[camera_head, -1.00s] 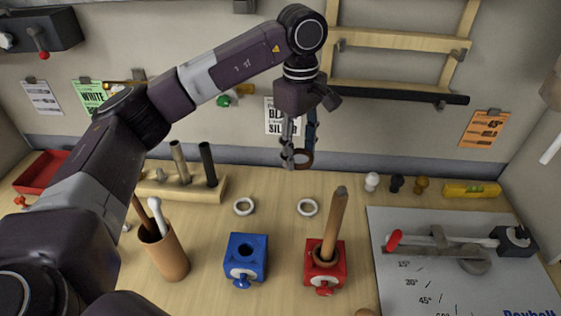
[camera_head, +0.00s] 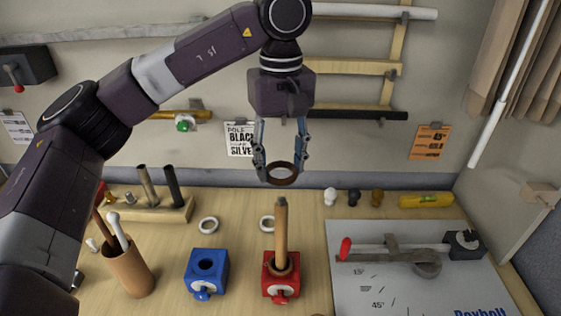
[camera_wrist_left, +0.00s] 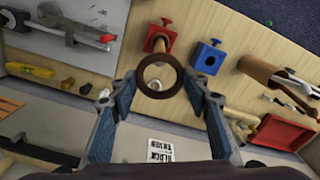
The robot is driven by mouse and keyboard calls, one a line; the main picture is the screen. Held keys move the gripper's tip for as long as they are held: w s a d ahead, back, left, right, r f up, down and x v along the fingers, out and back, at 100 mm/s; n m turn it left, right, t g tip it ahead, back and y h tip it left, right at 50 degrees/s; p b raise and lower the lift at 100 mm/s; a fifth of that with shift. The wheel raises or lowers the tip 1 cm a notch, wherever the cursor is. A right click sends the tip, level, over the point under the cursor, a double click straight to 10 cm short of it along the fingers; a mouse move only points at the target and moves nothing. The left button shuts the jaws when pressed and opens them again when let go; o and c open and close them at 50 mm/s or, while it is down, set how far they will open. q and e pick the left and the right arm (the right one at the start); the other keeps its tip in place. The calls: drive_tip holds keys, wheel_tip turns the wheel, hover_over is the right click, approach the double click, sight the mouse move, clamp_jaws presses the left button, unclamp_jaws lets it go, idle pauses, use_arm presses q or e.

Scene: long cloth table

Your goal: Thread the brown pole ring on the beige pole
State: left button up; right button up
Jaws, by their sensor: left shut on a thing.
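My left gripper (camera_head: 281,168) is shut on the brown pole ring (camera_head: 282,182), which hangs between its blue fingertips with its hole clear. The beige pole (camera_head: 281,232) stands upright in a red clamp block (camera_head: 281,278) on the table. In the head view the ring shows just above the pole's top, apart from it. How far apart in depth is hard to tell. In the left wrist view the brown ring (camera_wrist_left: 160,96) shows between the fingertips, and the pole (camera_wrist_left: 163,37) shows beyond its upper rim. My right gripper is not in view.
A blue block with an empty hole (camera_head: 206,275) stands left of the red one. A brown cup of rods (camera_head: 127,272) stands left. A grey measuring board (camera_head: 410,285) with a red-handled tool lies right.

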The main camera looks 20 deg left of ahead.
sight(281, 198)
use_arm(q)
drive_tip(key=shift+d+f+b, duration=0.15)
drive_tip(key=shift+f+b, duration=0.25)
drive_tip(key=shift+f, duration=0.15)
drive_tip(key=shift+f+b, duration=0.4)
drive_tip(key=shift+f, duration=0.15)
drive_tip(key=shift+f+b, duration=1.05)
drive_tip(key=shift+f, duration=0.45)
drive_tip(key=shift+f+b, duration=0.85)
drive_tip(key=shift+f, duration=0.3)
drive_tip(key=shift+f+b, duration=0.6)
drive_tip(key=shift+f, duration=0.25)
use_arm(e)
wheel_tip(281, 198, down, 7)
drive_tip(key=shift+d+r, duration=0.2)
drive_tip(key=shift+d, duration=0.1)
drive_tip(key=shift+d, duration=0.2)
use_arm(q)
drive_tip(key=o, duration=1)
drive_tip(key=shift+c, duration=0.2)
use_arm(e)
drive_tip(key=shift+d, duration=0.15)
